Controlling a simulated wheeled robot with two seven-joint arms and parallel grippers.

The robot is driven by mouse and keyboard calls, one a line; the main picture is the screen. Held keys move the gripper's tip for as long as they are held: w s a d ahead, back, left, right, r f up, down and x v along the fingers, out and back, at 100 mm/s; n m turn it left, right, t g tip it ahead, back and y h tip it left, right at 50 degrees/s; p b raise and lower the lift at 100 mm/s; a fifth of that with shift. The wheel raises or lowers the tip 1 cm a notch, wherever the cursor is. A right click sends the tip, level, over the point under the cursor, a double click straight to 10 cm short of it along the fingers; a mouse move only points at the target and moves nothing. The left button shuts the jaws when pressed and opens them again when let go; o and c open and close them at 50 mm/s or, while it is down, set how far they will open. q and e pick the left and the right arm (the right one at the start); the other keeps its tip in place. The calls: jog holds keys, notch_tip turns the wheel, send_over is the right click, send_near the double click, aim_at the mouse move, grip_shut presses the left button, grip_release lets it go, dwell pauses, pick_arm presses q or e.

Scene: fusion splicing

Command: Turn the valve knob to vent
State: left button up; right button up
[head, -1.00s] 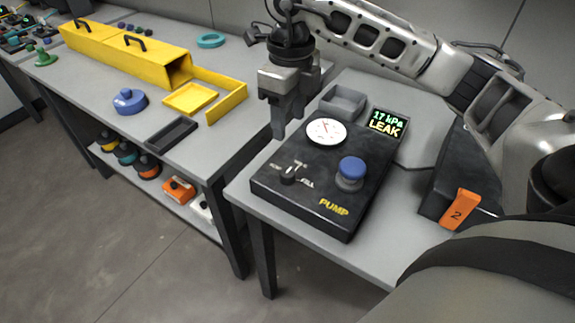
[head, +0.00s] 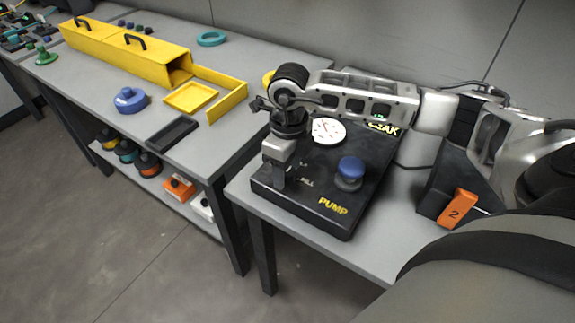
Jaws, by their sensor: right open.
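The black pump box (head: 318,212) sits on the right grey table, with a blue button (head: 350,169), a round white gauge (head: 328,131) and a display (head: 384,127) mostly covered by my right arm. Only "EAK" shows on the display. My right gripper (head: 279,186) is open and points down over the left part of the box, where the valve knob is. The gripper hides the knob, so I cannot tell whether its fingers touch it or how it is turned. My left gripper is out of view.
An orange tag marked 2 (head: 457,208) is on a black block at the right. The left table holds a yellow case (head: 125,55), a black tray (head: 172,134) and a blue round part (head: 130,99). A gap separates the tables.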

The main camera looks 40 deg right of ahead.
jog(key=c, duration=1)
